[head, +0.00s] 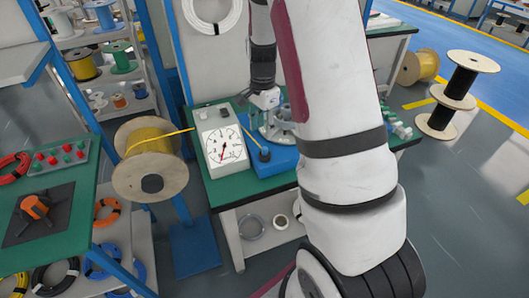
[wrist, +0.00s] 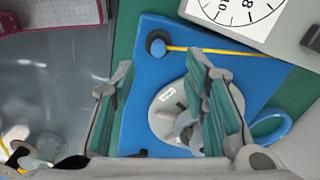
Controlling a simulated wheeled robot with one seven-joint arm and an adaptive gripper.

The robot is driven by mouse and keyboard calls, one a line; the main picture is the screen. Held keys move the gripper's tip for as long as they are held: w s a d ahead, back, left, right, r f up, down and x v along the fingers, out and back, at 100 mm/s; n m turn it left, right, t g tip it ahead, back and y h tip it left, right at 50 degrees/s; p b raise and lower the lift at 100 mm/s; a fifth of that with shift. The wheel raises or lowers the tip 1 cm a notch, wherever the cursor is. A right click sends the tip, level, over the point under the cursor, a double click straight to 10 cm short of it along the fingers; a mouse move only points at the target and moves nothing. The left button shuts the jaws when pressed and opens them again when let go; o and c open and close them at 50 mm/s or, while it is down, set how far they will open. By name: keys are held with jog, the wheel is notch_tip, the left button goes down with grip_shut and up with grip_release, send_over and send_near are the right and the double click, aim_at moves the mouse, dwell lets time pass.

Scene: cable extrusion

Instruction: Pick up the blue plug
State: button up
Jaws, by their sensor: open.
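The blue piece lies just beyond the fingertips in the wrist view. A pale labelled disc (wrist: 165,112) sits below the fingers, partly hidden by the right one. In the head view my gripper (head: 266,100) hangs over the bench.
A white dial gauge (head: 224,148) stands left of the blue plate on the green bench (head: 202,113). A large spool of yellow cable (head: 130,175) is farther left. A blue ring (wrist: 272,128) lies right of the fingers. Several green pieces (head: 398,125) are at the right.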

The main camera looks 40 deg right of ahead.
aim_at(265, 148)
jog(key=f, duration=0.8)
jog(key=shift+s+d+f+p, duration=0.1)
jog(key=shift+d+f+p, duration=0.05)
jog(key=shift+d+p, duration=0.15)
jog(key=shift+a, duration=0.1)
jog(key=shift+c, duration=0.2)
jog(key=c, duration=0.9)
